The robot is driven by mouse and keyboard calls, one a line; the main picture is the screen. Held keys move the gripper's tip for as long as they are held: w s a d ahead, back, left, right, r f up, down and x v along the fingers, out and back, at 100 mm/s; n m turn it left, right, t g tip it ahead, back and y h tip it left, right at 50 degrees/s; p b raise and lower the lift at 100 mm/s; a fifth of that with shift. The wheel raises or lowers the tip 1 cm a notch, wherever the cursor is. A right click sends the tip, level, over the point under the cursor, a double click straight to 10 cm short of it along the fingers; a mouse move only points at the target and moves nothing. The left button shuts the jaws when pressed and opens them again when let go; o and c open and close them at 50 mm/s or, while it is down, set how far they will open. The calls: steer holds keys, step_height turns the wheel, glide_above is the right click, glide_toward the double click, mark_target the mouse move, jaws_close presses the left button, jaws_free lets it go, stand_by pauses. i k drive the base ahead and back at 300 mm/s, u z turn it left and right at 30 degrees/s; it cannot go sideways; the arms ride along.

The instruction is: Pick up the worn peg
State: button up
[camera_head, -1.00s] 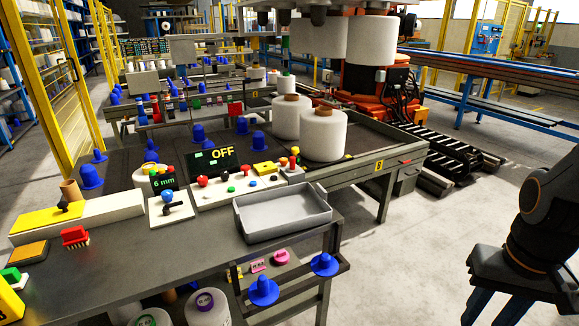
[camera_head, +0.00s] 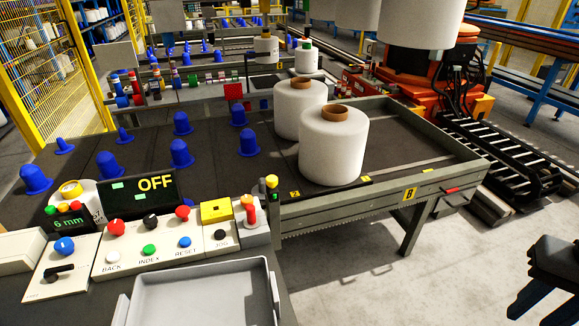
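Several blue pegs, shaped like flared caps, stand on the dark conveyor table. They include a front left peg (camera_head: 36,179), one beside it (camera_head: 109,166), a middle peg (camera_head: 181,154), one behind it (camera_head: 183,124) and a right peg (camera_head: 248,142). I cannot tell which one is worn; no wear shows at this size. My gripper (camera_head: 540,312) is at the lower right corner, over the floor and far from the pegs. It is partly cut off by the frame edge. Its dark fingers appear apart, with nothing seen between them.
A control panel (camera_head: 150,243) with buttons and an OFF screen (camera_head: 138,194) stands in front of the pegs. A grey tray (camera_head: 205,280) lies at the bottom. Two white bobbins (camera_head: 333,150) (camera_head: 299,112) stand right of the pegs. Open floor (camera_head: 400,290) lies right of the table.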

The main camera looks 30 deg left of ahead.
mark_target(259, 189)
steer(key=i, duration=2.05)
steer(key=u, duration=3.35)
steer(key=i, duration=0.5)
steer(key=u, duration=0.1)
